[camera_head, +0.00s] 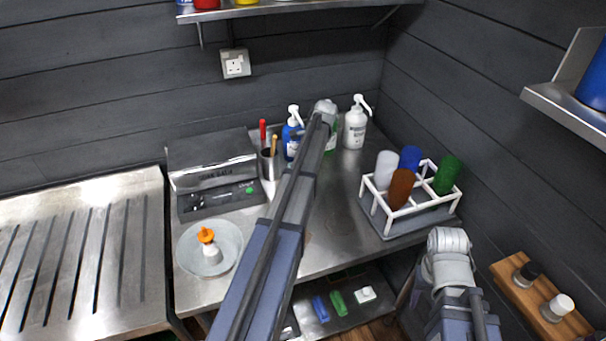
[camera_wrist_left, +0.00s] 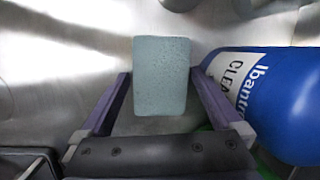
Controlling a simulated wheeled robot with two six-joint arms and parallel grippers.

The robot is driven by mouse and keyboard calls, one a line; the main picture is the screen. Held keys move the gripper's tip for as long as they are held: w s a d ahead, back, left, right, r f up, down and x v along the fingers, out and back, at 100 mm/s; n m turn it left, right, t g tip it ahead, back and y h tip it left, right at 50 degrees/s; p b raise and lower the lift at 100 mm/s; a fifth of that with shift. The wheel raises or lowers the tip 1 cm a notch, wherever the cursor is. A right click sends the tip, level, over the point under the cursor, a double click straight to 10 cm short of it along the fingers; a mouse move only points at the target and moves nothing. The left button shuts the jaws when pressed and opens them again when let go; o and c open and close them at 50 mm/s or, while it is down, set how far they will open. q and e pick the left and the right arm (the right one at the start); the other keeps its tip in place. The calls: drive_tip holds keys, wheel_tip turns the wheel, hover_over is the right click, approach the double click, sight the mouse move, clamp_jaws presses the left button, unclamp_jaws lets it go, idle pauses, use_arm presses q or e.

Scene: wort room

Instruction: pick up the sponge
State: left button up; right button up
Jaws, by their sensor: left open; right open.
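The sponge (camera_wrist_left: 160,75) is a pale grey-green block on the steel surface in the left wrist view. My left gripper (camera_wrist_left: 162,95) is open, with one finger on each side of its lower part and visible gaps between. I cannot tell the height of the fingers over it. In the head view my left arm reaches across the bench and hides its own gripper; I cannot make out the sponge there. My right arm (camera_head: 450,262) is at the lower right, beside the bench; its gripper is hard to make out.
Bench space left of the rack is bare.

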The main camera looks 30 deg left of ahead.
use_arm(q)
drive_tip(key=c, duration=1.1)
